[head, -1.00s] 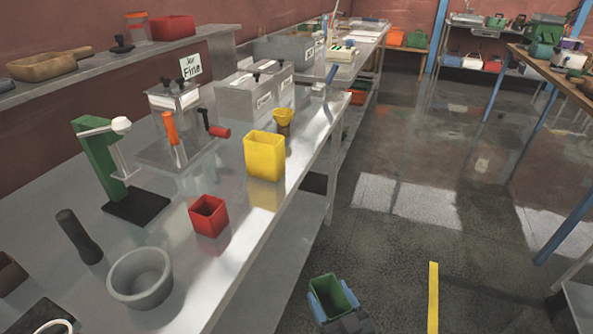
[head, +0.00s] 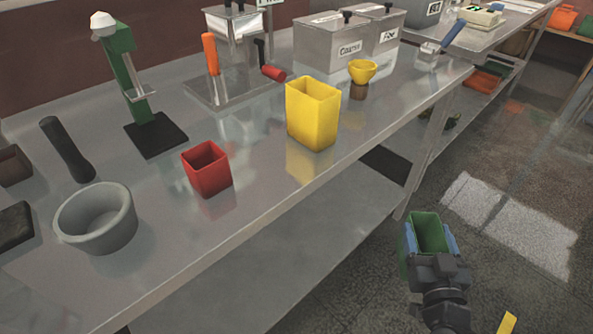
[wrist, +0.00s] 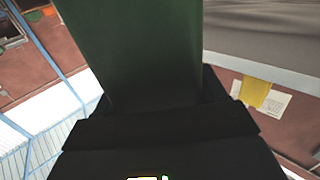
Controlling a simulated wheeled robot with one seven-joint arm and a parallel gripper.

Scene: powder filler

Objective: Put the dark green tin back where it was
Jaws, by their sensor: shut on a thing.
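The dark green tin (head: 430,232) is an open-topped square container at the lower right of the head view. My gripper (head: 432,246) is shut on it, with blue fingers on its two sides. The tin is held over the floor, to the right of the steel bench and apart from it. Its opening faces up, and what I see of the inside is green. In the wrist view the tin (wrist: 135,50) fills the upper middle, close in front of the dark gripper body.
On the steel bench (head: 250,215) stand a red tin (head: 207,170), a yellow tin (head: 312,115), a grey bowl (head: 95,222), a green stand (head: 125,65) and a small yellow cup (head: 362,71). Lidded metal bins (head: 335,50) stand behind. Bare bench lies between the red and yellow tins.

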